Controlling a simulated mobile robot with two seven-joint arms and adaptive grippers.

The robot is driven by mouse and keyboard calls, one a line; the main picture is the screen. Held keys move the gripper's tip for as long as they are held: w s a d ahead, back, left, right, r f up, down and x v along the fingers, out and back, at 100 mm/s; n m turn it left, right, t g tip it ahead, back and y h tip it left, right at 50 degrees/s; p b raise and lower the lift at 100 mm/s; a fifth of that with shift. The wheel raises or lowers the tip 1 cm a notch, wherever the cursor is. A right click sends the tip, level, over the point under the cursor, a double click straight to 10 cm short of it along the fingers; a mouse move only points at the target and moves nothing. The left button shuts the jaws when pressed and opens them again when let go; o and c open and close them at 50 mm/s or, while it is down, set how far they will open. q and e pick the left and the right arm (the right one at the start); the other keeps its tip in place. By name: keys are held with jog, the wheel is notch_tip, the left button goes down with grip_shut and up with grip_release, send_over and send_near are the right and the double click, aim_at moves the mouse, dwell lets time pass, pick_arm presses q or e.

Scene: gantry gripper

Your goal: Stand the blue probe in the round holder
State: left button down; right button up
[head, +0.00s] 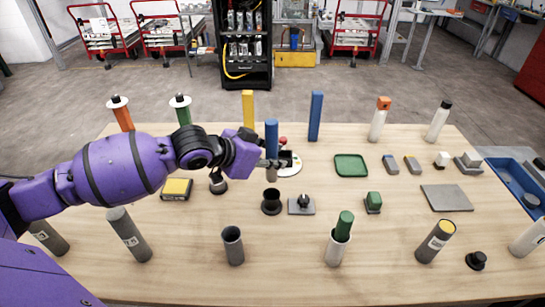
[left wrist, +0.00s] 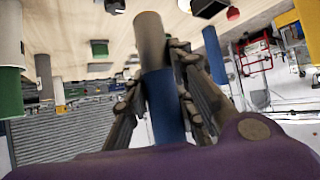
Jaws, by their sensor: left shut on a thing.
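My left gripper (head: 268,163) is shut on the blue probe (head: 272,140), which it holds roughly upright above the table. In the left wrist view the probe (left wrist: 158,85) sits between the two fingers (left wrist: 160,92), with its grey-brown end toward the table and its blue part toward my palm. The dark round holder (head: 271,203) stands on the table just below the probe in the head view, with its mouth open upward. The probe's lower end looks apart from the holder; the height of the gap is hard to tell. My right gripper is not in view.
Another blue cylinder (head: 316,116) and a yellow one (head: 248,109) stand behind. A grey block with a black knob (head: 301,204) is right of the holder. Grey cylinders (head: 233,246) and a white cup with a green cylinder (head: 339,246) stand in front.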

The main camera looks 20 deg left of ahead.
aim_at(267, 177)
pick_arm(q)
notch_tip(267, 177, down, 3)
jog(key=shift+f+b, duration=0.1)
jog(key=shift+b, duration=0.2)
jog(key=shift+f, duration=0.8)
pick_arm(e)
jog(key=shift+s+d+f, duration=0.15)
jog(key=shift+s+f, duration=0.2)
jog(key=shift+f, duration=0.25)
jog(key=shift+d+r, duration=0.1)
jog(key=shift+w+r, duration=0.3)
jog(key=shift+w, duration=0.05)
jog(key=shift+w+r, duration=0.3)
pick_arm(q)
jog(key=shift+p, duration=0.35)
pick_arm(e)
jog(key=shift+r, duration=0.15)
pick_arm(q)
jog(key=shift+f, duration=1)
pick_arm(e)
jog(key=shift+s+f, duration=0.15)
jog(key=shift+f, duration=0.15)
